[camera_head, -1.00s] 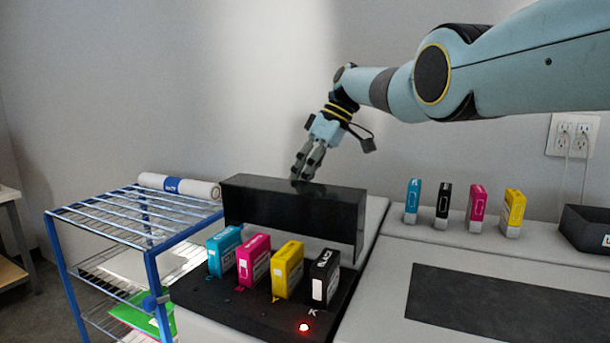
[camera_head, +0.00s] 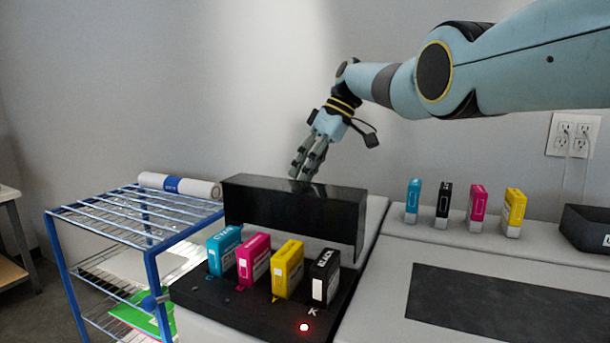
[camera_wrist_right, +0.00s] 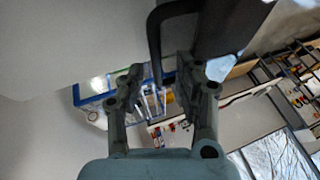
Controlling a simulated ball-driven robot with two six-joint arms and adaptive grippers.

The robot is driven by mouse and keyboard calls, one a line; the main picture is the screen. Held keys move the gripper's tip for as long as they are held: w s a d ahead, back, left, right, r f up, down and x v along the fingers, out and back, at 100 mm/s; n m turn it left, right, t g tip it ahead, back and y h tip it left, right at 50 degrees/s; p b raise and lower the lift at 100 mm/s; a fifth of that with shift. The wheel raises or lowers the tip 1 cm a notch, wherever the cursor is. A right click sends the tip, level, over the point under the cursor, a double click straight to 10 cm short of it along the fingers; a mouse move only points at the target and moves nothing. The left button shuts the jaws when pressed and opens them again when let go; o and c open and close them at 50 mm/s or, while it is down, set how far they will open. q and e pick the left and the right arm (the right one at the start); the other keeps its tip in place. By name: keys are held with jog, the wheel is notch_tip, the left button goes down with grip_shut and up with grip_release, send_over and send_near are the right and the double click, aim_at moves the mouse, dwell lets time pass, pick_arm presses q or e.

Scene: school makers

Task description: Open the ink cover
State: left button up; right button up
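The ink cover (camera_head: 290,215) is a glossy black lid standing raised at the back of the black ink bay (camera_head: 257,308). Cyan (camera_head: 223,250), magenta (camera_head: 253,260), yellow (camera_head: 287,270) and black (camera_head: 325,277) cartridges stand exposed in front of it. My right gripper (camera_head: 303,178) is at the cover's top edge, on its far side, pointing down. I cannot tell whether its fingertips touch the cover. In the right wrist view, the fingers (camera_wrist_right: 162,95) are spread apart with nothing clearly held between them. My left gripper is out of view.
A red light (camera_head: 304,327) glows on the bay's front. Spare cartridges (camera_head: 477,204) stand on the ledge to the right, beside a dark tray (camera_head: 588,228). A blue wire rack (camera_head: 150,260) with a paper roll (camera_head: 180,185) stands at the left. The wall is close behind.

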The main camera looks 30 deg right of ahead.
jog(key=v, duration=0.6)
jog(key=shift+r, duration=0.2)
jog(key=shift+d, duration=0.15)
